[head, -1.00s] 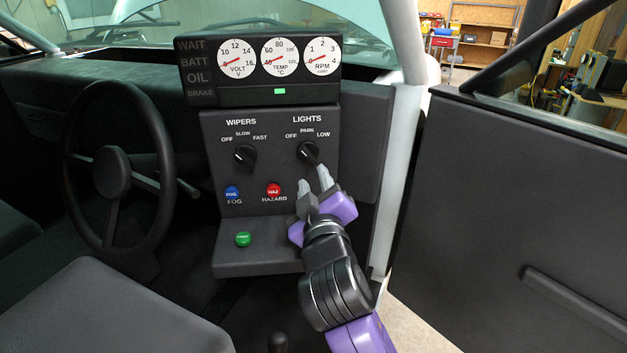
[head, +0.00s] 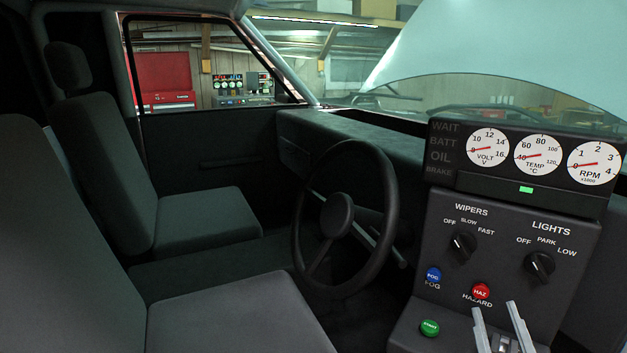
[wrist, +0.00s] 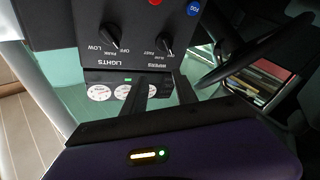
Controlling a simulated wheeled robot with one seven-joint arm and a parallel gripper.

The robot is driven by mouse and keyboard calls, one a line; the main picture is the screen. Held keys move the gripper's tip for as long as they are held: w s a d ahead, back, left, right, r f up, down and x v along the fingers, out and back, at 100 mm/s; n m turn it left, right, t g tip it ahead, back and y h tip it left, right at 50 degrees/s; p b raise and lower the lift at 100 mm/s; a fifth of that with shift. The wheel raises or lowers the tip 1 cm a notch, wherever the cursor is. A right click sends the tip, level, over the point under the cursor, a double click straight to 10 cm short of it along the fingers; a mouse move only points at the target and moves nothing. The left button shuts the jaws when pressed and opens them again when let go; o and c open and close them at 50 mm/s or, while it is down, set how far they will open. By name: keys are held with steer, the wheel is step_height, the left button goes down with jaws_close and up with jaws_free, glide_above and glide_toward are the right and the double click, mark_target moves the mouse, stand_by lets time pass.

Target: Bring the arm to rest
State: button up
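My gripper (head: 499,328) shows at the bottom right of the head view, in front of the lower part of the dark control panel (head: 505,215). Its two pale fingers stand apart with nothing between them. In the wrist view the two dark fingers (wrist: 152,90) are apart and empty, and the panel appears upside down. Most of my arm is outside the head view.
The steering wheel (head: 345,220) stands left of the panel. A wipers knob (head: 463,244), a blue fog button (head: 433,275) and a green button (head: 429,327) are on the panel side. Gauges (head: 538,155) sit above. Seats (head: 205,200) fill the left.

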steer(key=s+a+f+g+y, duration=0.1)
steer(key=s+f, duration=0.4)
steer(key=s, duration=0.5)
steer(key=s+a+f+m+g+y, duration=0.1)
steer(key=s+a+f+g+y, duration=0.1)
steer(key=s+a+f, duration=0.4)
steer(key=s+a+f+m+g+y, duration=0.1)
steer(key=s+a+f+y, duration=0.2)
steer(key=s, duration=1.3)
steer(key=shift+a+f, duration=0.15)
steer(key=shift+f, duration=1.4)
